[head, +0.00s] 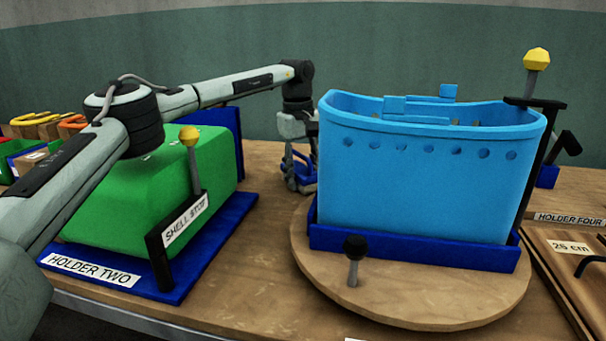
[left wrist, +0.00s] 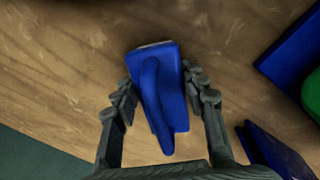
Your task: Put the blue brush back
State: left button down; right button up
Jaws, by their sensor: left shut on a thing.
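The blue brush (left wrist: 163,95) is between the two fingers of my left gripper in the left wrist view, its handle lying along its body. My left gripper (head: 298,172) reaches down behind the turntable in the head view, shut on the brush. A little of the brush's blue (head: 305,163) shows between the fingers there. The brush is at or close to the table top; I cannot tell whether it touches. My right gripper is in neither view.
A blue tub (head: 415,185) stands in a blue base on a round wooden turntable (head: 420,302). A green block (head: 140,185) sits on a blue holder labelled HOLDER TWO (head: 215,235). A 25 cm board (head: 560,262) lies at right. Bare table (head: 262,165) shows between green block and turntable.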

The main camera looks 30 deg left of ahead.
pick_arm(q)
jog(key=c, duration=0.9)
grip_release()
jog(key=shift+o, duration=0.2)
jog(key=shift+r, duration=0.1)
